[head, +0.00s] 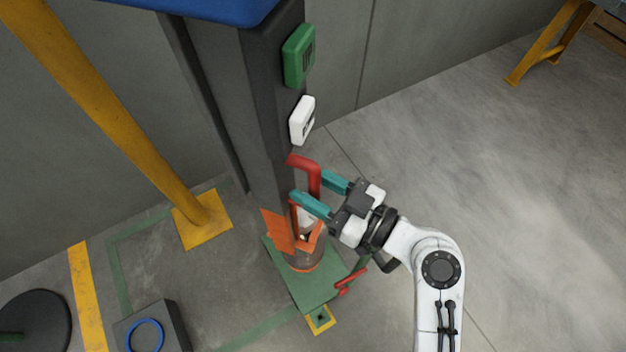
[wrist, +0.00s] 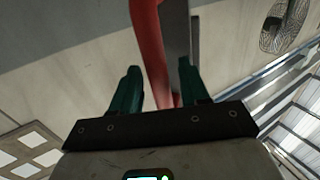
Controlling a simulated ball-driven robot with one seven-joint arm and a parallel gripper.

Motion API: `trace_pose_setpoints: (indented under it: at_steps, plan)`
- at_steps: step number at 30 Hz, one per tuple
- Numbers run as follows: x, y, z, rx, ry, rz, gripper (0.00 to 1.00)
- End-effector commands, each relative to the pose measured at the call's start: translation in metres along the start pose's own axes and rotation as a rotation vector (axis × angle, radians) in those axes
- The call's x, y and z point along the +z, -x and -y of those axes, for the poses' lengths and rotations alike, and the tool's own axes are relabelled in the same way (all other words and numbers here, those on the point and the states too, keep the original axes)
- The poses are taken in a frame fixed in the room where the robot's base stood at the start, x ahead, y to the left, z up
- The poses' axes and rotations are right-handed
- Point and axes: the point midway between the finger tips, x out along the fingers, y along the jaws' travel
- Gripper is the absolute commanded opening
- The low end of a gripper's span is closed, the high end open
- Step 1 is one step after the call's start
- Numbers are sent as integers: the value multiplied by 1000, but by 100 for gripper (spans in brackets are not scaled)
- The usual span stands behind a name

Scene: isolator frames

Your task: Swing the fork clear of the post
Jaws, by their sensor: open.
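A red bent bar (head: 306,165) stands beside the dark grey post (head: 268,110); I take it for the fork's handle, but cannot be sure. Orange plates (head: 278,230) and a grey cylinder with an orange base ring (head: 306,258) sit at the post's foot. My gripper (head: 308,187) is open, with its teal fingers on either side of the red bar. In the wrist view the red bar (wrist: 151,40) runs between the open fingers (wrist: 160,80), with a gap visible on the left. Whether either finger touches it cannot be told. The fork's lower part is partly hidden.
A green plate (head: 316,286) lies under the cylinder, with a small red lever (head: 351,280) at its right. Green (head: 298,55) and white (head: 302,120) boxes are on the post. A yellow leg (head: 120,125) stands at left.

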Motion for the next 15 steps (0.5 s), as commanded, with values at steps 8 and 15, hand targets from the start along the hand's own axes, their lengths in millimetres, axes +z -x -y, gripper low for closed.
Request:
trace_pose_setpoints:
  at_steps: [8, 15]
  plan:
    - [0, -4, 0, 0, 1, 0, 45]
    - [0, -3, 0, 0, 1, 0, 28]
